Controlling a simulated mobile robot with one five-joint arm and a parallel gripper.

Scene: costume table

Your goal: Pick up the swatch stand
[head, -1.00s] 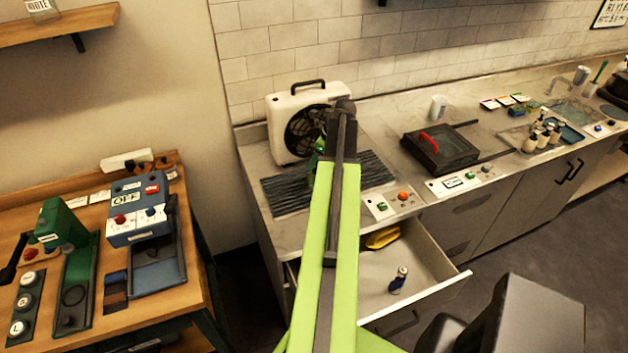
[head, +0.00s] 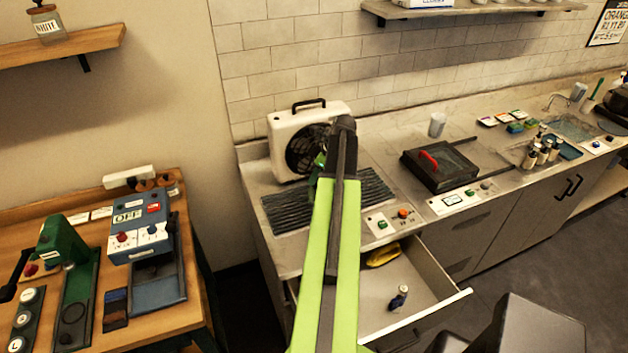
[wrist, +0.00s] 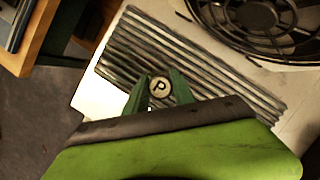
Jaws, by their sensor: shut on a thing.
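My gripper (wrist: 160,80) has green fingers closed on a small round cream piece marked P (wrist: 159,87) in the wrist view. Below it lies a dark ribbed mat (wrist: 120,62); I cannot tell whether the piece touches it. In the head view my arm hides most of the gripper, and a bit of green (head: 320,161) shows beside it over the mat. I see nothing I can surely name as the swatch stand, and cannot tell whether the round piece is part of it.
A white fan (head: 281,150) stands behind the mat. An open drawer (head: 440,300) below the counter holds a yellow item (head: 383,254) and a small bottle (head: 398,298). A dark lidded box with a red handle (head: 455,170) stands right. A wooden bench (head: 200,312) is left.

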